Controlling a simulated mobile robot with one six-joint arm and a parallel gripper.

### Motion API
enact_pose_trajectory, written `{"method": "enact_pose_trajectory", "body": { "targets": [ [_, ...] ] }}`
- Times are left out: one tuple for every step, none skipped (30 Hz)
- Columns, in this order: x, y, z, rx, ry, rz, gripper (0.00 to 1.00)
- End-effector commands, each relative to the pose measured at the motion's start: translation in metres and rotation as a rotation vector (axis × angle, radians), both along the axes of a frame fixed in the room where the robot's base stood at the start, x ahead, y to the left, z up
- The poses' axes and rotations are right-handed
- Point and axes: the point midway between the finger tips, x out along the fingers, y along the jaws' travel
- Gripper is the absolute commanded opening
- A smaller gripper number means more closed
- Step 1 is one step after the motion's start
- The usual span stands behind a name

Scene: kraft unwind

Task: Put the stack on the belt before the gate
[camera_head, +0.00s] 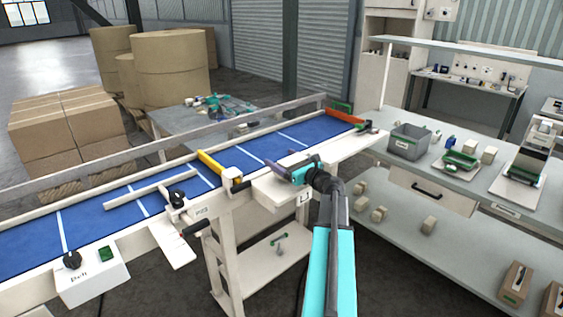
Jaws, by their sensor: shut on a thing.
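The blue belt (262,148) runs from the lower left to the upper right, with white cross lines. A yellow bar (211,164) lies across it near the middle, and an orange bar (344,117) crosses its far right end. I cannot tell which of the two is the gate. My gripper (287,168) is at the belt's near edge, right of the yellow bar, above a white side ledge (276,191). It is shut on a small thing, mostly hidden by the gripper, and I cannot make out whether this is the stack.
A control box (93,275) and a clamp with a dark knob (177,198) sit along the near rail. A pale guide bar (150,187) lies over the belt. At right, a bench carries a grey bin (408,147) and small blocks. Large rolls (171,68) stand behind.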

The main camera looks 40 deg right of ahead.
Motion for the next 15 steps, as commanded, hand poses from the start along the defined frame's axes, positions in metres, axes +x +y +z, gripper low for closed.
{"method": "enact_pose_trajectory", "body": {
  "targets": [
    [0.0001, -0.0001, -0.0031, 0.001, 0.001, 0.000, 0.60],
    [0.0001, 0.0000, -0.0051, 0.001, 0.001, 0.000, 0.60],
    [0.0001, 0.0000, -0.0069, 0.000, 0.000, 0.000, 0.60],
    [0.0000, 0.0000, -0.0078, 0.000, 0.000, 0.000, 0.60],
    [0.0000, 0.0001, -0.0085, 0.000, 0.000, 0.000, 0.60],
    [0.0000, 0.0001, -0.0091, 0.000, -0.001, 0.000, 0.60],
    [0.0000, 0.0001, -0.0093, 0.000, -0.001, 0.000, 0.60],
    [0.0000, 0.0001, -0.0094, 0.000, -0.001, 0.000, 0.60],
    [0.0000, 0.0002, -0.0094, 0.000, -0.001, 0.000, 0.60],
    [0.0000, 0.0002, -0.0094, 0.000, -0.001, 0.000, 0.60],
    [0.0000, 0.0002, -0.0095, 0.000, -0.001, 0.000, 0.60],
    [0.0000, 0.0002, -0.0095, 0.000, -0.001, 0.000, 0.60],
    [0.0000, 0.0002, -0.0095, 0.000, -0.001, 0.000, 0.60],
    [0.0000, 0.0002, -0.0097, 0.000, -0.001, 0.000, 0.60],
    [0.0000, 0.0002, -0.0105, 0.000, -0.001, 0.000, 0.60]
  ]
}}
